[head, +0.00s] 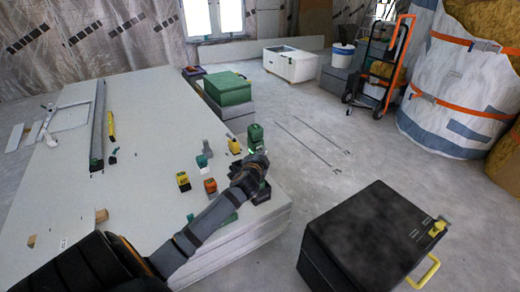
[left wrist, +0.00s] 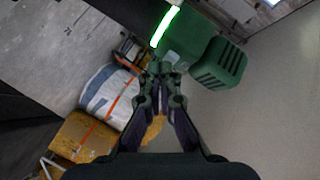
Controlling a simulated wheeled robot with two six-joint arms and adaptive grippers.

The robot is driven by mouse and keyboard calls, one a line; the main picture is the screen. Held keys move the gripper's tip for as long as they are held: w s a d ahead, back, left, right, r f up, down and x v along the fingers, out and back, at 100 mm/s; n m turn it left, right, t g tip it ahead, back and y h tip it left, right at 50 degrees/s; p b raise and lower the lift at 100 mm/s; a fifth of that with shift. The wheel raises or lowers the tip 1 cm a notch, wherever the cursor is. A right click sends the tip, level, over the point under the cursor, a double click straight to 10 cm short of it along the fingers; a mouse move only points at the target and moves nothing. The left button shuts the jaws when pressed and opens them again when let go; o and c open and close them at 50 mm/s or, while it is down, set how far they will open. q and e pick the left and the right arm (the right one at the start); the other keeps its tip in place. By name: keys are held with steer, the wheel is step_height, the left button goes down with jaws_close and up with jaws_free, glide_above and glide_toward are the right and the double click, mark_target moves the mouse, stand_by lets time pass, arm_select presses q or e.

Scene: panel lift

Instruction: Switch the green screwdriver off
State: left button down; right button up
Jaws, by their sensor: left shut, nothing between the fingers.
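The green screwdriver (head: 254,133) stands near the right edge of the board stack, just beyond my left gripper in the head view. My left gripper (head: 257,160) hides its lower part. In the left wrist view the green screwdriver (left wrist: 188,40) fills the top, with a bright green lit strip on its body and a slotted block at its right. My left gripper (left wrist: 160,70) is shut and empty. Its fingertips are close to the green body below the lit strip; I cannot tell whether they touch. My right gripper is not in view.
Several other tools stand nearby, among them a yellow one (head: 184,182) and an orange one (head: 210,187). The white board stack (head: 140,225) ends at their right. A black case (head: 365,235) stands at the front right. A green box (head: 228,88) is behind.

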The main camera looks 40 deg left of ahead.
arm_select(q)
steer(key=shift+a, duration=0.1)
stand_by(0.3)
steer(key=shift+s+d+p, duration=0.15)
steer(key=shift+d+p, duration=0.2)
steer(key=shift+d, duration=0.15)
steer(key=s+d, duration=0.2)
steer(key=d, duration=0.3)
steer(key=shift+s+d+p, duration=0.15)
steer(key=shift+d+p, duration=0.15)
steer(key=shift+p, duration=0.1)
